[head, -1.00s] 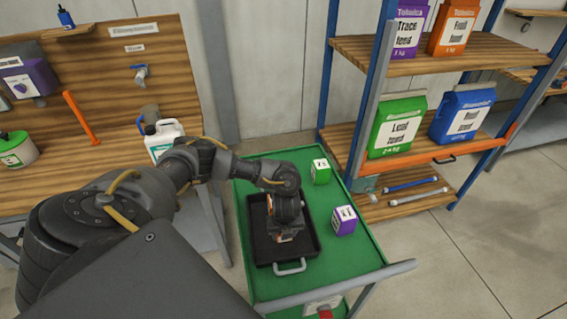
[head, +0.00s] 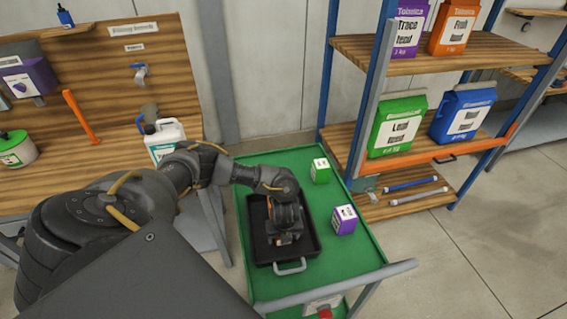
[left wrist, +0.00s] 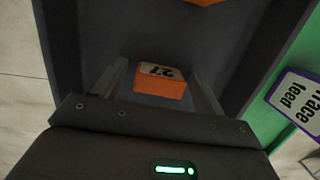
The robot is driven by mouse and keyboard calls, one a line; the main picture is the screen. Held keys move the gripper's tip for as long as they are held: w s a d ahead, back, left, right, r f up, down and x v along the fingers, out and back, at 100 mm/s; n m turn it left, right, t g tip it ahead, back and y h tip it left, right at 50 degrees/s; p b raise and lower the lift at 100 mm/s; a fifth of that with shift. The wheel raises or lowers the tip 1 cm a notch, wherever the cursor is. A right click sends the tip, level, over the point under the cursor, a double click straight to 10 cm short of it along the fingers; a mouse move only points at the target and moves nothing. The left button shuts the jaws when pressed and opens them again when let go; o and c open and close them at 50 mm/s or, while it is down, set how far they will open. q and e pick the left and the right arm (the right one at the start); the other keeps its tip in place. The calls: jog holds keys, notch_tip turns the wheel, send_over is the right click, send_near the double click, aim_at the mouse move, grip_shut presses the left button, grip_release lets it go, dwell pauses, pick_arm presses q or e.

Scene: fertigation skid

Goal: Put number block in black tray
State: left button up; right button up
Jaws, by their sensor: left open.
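The number block (left wrist: 160,82) is a small orange block with a white top marked 27. In the left wrist view it rests on the dark floor of the black tray (left wrist: 72,50), between my left gripper's two fingers. The black tray (head: 312,246) lies on the green cart top in the head view. My left gripper (left wrist: 158,75) is open, with a finger on each side of the block and gaps visible. In the head view my left gripper (head: 286,238) points down into the tray and mostly hides the block. My right gripper is not in view.
A green-and-white box (head: 320,171) and a purple-and-white box (head: 344,220) stand on the green cart (head: 350,262), right of the tray. A workbench with a white jug (head: 165,138) is left. A shelf rack (head: 345,135) with bags stands right.

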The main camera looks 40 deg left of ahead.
aim_at(284, 247)
pick_arm(q)
jog(key=shift+r, duration=0.25)
notch_tip(284, 247, up, 12)
jog(key=s+d+p, duration=0.1)
jog(key=p, duration=0.1)
jog(key=shift+d+f, duration=0.15)
jog(key=shift+d, duration=0.05)
jog(key=shift+s, duration=0.1)
